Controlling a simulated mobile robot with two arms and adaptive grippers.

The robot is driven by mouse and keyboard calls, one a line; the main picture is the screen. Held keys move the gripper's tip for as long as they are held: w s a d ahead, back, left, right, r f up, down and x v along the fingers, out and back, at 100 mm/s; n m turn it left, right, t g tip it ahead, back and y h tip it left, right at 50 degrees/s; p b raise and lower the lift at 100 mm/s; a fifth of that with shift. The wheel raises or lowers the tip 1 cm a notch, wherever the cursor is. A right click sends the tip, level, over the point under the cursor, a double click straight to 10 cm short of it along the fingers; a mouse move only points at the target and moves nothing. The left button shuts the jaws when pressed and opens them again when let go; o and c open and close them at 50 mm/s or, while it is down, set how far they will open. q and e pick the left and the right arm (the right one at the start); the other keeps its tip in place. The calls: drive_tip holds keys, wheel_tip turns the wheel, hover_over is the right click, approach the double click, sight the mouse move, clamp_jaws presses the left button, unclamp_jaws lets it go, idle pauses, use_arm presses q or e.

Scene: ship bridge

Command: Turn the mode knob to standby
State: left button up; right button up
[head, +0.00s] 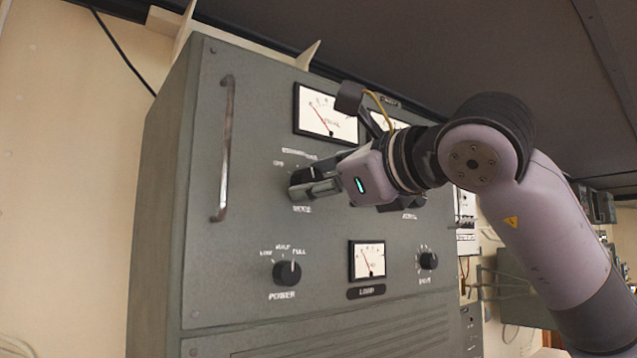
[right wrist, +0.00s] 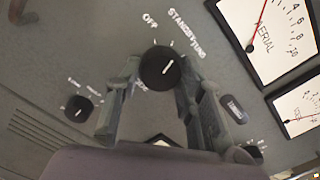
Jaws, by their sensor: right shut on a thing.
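The mode knob (right wrist: 153,77) is a round black knob with a white pointer line, on the grey cabinet front. In the right wrist view its line points up and right, toward the STANDBY and TUNE lettering (right wrist: 187,32); I cannot tell exactly which mark it meets. OFF (right wrist: 150,20) stands to the left of that lettering. My right gripper (right wrist: 162,86) is shut on the knob, one finger on each side. In the head view my right gripper (head: 305,187) reaches in from the right, and its fingers hide most of the knob. My left gripper is out of view.
Below is the power knob (head: 287,272), with the load meter (head: 367,262) and another black knob (head: 428,260) to its right. The aerial meter (head: 325,113) is above. A metal handle (head: 227,150) sticks out at the left of the cabinet (head: 205,265).

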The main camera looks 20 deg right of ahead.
drive_tip(key=shift+r+n, duration=0.1)
drive_tip(key=shift+n, duration=0.5)
drive_tip(key=o, duration=1.2)
drive_tip(key=shift+s, duration=0.1)
drive_tip(key=shift+c, duration=0.2)
drive_tip(key=v, duration=1.2)
